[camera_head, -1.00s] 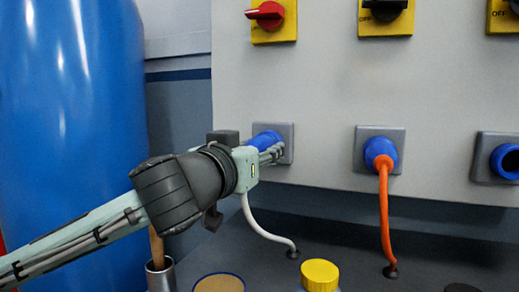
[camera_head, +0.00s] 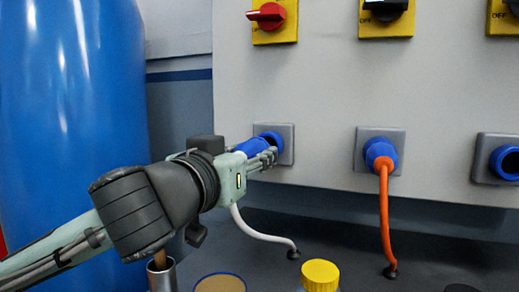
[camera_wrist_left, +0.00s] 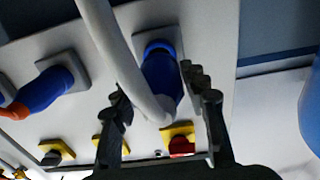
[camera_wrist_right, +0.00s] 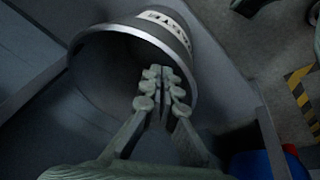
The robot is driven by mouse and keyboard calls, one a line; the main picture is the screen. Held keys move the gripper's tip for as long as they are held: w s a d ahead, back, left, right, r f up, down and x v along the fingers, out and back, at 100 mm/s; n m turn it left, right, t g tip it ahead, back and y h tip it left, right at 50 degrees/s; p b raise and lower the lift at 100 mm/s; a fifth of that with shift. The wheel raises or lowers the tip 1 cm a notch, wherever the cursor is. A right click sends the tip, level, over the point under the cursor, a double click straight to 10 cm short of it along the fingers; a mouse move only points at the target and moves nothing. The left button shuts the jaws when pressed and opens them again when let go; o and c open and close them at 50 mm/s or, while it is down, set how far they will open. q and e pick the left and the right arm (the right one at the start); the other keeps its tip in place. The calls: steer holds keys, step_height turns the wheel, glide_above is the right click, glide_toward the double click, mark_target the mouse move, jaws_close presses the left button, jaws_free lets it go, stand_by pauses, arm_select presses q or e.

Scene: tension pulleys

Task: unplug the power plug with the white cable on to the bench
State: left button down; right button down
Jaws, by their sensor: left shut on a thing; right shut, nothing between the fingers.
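The blue power plug (camera_head: 252,147) with the white cable (camera_head: 262,236) is at the left socket (camera_head: 287,144) on the grey panel. My left gripper (camera_head: 266,158) is shut on this plug. The left wrist view shows the plug (camera_wrist_left: 160,75) between the fingers, with the white cable (camera_wrist_left: 112,45) curving across in front. A blue socket ring shows at the plug's far end; I cannot tell how far the plug is out. My right gripper (camera_wrist_right: 163,80) is shut and empty, over the mouth of a grey bin in the right wrist view.
A plug with an orange cable (camera_head: 385,210) sits in the middle socket. An empty blue socket (camera_head: 507,162) is at the right. Switches, one with a red knob (camera_head: 268,13), are above. A yellow-capped container (camera_head: 320,273) and a metal cup (camera_head: 161,277) stand on the dark bench (camera_head: 345,240).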

arm_select(q)
steer(key=shift+s+a, duration=0.25)
steer(key=shift+s, duration=0.45)
steer(key=shift+a, duration=0.1)
